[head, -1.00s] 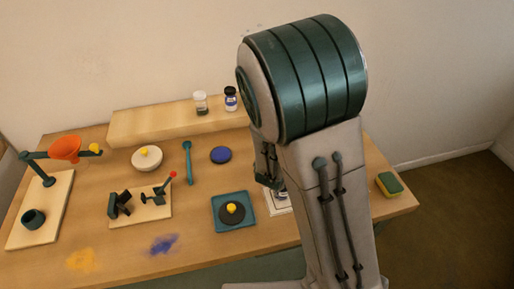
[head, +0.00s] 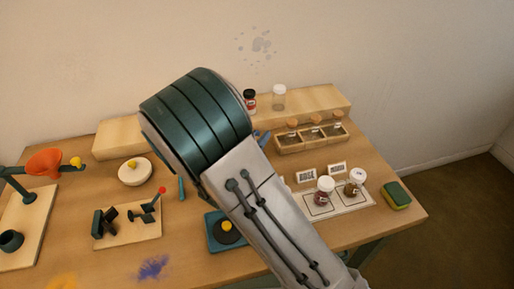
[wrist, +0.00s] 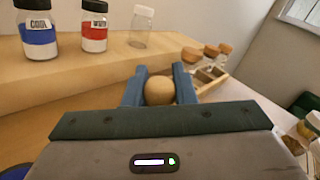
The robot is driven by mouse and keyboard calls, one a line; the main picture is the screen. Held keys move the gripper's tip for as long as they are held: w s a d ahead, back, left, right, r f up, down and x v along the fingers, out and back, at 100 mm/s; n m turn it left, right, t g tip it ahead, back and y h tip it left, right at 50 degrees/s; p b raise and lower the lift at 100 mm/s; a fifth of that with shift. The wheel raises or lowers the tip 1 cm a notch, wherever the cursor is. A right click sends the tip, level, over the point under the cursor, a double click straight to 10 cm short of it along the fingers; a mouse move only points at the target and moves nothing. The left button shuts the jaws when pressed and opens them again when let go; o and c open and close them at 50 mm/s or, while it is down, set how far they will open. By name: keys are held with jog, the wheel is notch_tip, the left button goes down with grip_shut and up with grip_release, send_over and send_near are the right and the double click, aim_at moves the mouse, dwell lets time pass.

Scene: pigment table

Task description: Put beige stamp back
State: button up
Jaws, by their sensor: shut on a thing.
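My gripper (wrist: 158,92) is shut on a beige round knob, which I take to be the beige stamp (wrist: 160,91). The knob sits between the two blue fingers in the wrist view; what is below it is hidden. In the head view my arm hides the stamp and most of the gripper; only a bit of blue shows beside the arm. The fingers point toward the front of the raised wooden shelf (wrist: 70,85), left of a wooden rack (head: 290,147) with several brown-knobbed pieces.
Jars stand on the shelf: blue (wrist: 37,30), red (wrist: 94,27) and clear (wrist: 142,27). Two small jars (head: 325,190) (head: 355,182) stand on a white mat (head: 346,206) at the right. A sponge (head: 396,195) lies near the right edge.

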jog(key=shift+a+f, duration=0.15)
jog(key=shift+f, duration=1.95)
